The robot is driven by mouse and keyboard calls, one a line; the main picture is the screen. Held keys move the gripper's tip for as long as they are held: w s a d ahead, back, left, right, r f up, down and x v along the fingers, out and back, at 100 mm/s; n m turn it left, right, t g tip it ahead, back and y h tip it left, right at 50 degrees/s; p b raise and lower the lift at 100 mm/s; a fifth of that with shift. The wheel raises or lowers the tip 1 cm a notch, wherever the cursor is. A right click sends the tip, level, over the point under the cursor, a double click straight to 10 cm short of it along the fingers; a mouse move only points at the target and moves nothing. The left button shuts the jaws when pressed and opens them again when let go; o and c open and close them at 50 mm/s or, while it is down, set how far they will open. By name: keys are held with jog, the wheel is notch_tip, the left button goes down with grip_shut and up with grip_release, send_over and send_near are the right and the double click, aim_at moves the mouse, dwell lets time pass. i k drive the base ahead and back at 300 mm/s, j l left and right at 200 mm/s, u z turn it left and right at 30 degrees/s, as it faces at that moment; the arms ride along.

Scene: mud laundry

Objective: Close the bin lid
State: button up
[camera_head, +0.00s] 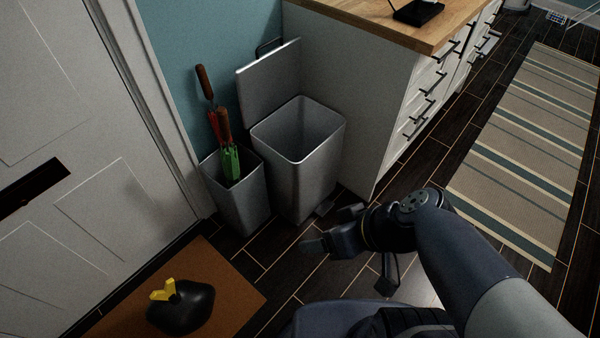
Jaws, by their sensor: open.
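A grey metal bin (298,168) stands against the side of the white cabinet, with its mouth open and its inside looking empty. Its flat lid (269,82) is raised, standing nearly upright at the back of the bin. A dark handle-like loop shows at the lid's top edge. My gripper (347,262) is in front of the bin, nearer to me and lower in the picture, apart from bin and lid. Its fingers are spread, with nothing between them.
A smaller grey container (238,205) with umbrellas (229,150) stands left of the bin. A wooden-topped cabinet (345,85) is at its right. A brown mat (225,283) with a dark bag-like object (181,307) lies lower left. A striped rug (520,160) lies right.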

aim_at(264, 84)
jog(key=i+u, duration=0.2)
jog(key=i, duration=0.25)
jog(key=i+l+u, duration=0.2)
jog(key=i, duration=0.3)
jog(key=i+l+u, duration=0.2)
jog(key=i, duration=0.25)
